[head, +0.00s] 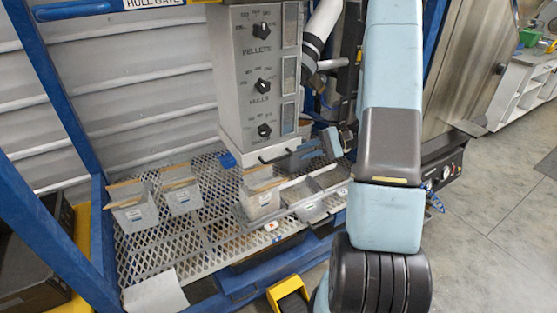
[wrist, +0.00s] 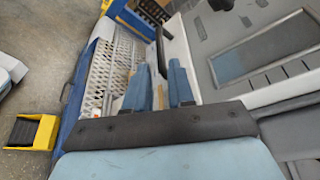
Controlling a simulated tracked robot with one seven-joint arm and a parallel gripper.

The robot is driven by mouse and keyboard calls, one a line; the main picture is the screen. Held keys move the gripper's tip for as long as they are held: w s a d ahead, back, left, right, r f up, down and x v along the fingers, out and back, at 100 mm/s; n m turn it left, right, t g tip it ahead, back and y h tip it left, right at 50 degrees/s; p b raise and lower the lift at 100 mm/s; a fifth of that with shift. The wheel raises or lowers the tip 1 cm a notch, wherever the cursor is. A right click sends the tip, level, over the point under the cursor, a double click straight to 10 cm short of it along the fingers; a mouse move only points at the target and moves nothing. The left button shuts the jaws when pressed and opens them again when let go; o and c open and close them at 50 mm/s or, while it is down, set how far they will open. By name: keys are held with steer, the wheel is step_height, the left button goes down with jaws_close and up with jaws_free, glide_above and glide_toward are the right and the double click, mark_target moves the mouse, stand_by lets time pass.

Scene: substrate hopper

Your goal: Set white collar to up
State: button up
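A white, slanting tube (head: 325,20) with dark bands runs down beside the right side of the grey control box. I cannot tell which part of it is the white collar, or how a collar is set. My gripper (head: 297,157) is low in front of the box's lower right side, below the tube and above the bins. In the wrist view its two blue fingers (wrist: 158,70) stand apart with a gap between them. The gripper looks empty. The tube is not clearly seen in the wrist view, and my arm hides the area to its right.
The grey control box (head: 232,75) has several black knobs and windows. A dark handle (wrist: 160,35) on a pale surface is close to the fingers. Clear bins (head: 135,212) stand on the mesh shelf (head: 150,260). A yellow-and-black pedal (head: 290,296) is on the floor.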

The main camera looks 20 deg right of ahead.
mark_target(284, 158)
steer(key=x, duration=0.9)
steer(key=shift+a, duration=0.15)
steer(key=shift+c, duration=0.2)
steer(key=shift+f, duration=0.1)
jaws_close()
